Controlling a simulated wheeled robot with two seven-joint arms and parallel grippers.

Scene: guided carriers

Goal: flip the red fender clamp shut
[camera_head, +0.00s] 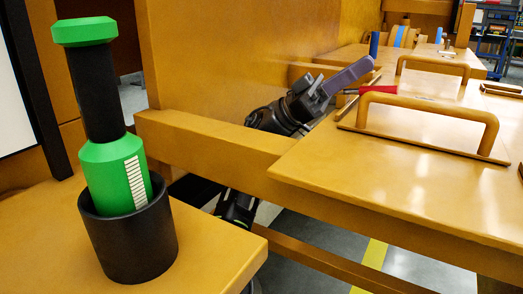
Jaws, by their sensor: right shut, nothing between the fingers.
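A small red part (378,90), probably the red clamp's handle, lies low at the left edge of the wooden bench top, beside a wooden handle. The rest of the clamp is hidden or too small to make out. My right gripper (318,88) is black and shut with nothing held, just left of the red part. A purple-grey bar (348,75) slants up beside the gripper's tip. I cannot tell whether the gripper touches it. The gripper appears apart from the red part.
A green and black tool (117,175) stands upright in a black cup (133,240) at the left. A wooden panel (220,60) rises behind my right arm. An arched wooden handle (430,105) stands on the bench top (400,180), whose front is clear.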

